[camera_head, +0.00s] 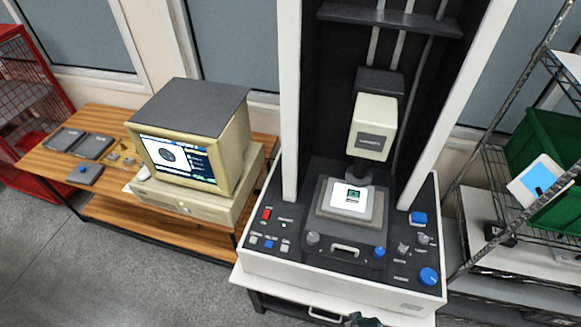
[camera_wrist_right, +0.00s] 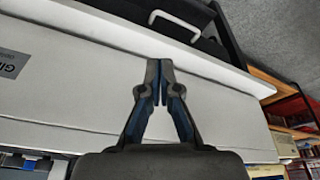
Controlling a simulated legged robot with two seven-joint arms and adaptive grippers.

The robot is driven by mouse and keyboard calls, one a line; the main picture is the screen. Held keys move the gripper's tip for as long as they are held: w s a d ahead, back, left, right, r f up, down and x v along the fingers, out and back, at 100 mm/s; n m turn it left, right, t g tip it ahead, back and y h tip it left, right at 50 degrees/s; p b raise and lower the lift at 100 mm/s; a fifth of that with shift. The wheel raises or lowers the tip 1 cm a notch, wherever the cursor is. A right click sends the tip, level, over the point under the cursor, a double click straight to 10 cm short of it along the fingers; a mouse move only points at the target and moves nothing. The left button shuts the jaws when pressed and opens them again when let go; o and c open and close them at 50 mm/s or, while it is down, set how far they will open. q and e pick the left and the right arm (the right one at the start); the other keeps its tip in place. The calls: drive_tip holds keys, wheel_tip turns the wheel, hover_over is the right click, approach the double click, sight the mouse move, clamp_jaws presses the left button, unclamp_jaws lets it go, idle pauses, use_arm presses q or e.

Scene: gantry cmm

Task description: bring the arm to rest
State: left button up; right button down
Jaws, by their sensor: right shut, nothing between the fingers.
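My right gripper (camera_wrist_right: 159,82) is shut and empty in the right wrist view, its two dark fingertips together in front of the white front edge of the measuring machine. In the head view only a small dark tip of it (camera_head: 365,320) shows at the bottom edge, below the front of the machine (camera_head: 330,268). Whether the gripper touches the machine I cannot tell. Most of my right arm is out of view. My left gripper is not in view.
The machine's dark control panel carries knobs, buttons and a grey handle (camera_head: 345,249). A beige computer (camera_head: 195,150) stands on a wooden bench (camera_head: 110,205) at the left. A wire rack with a green bin (camera_head: 545,150) stands at the right. Grey floor (camera_head: 70,270) is clear at lower left.

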drive_tip(key=s+f+g+b, duration=0.1)
drive_tip(key=s+f+b, duration=0.15)
drive_tip(key=f, duration=1.05)
drive_tip(key=s+f+b, duration=0.2)
drive_tip(key=s+f, duration=0.1)
drive_tip(key=f, duration=1)
drive_tip(key=s+d+f+g+b, duration=0.1)
drive_tip(key=s+d+f+b, duration=0.2)
drive_tip(key=s+f, duration=1.2)
drive_tip(key=shift+s+d+f, duration=0.15)
drive_tip(key=shift+s, duration=0.1)
drive_tip(key=shift+n, duration=0.3)
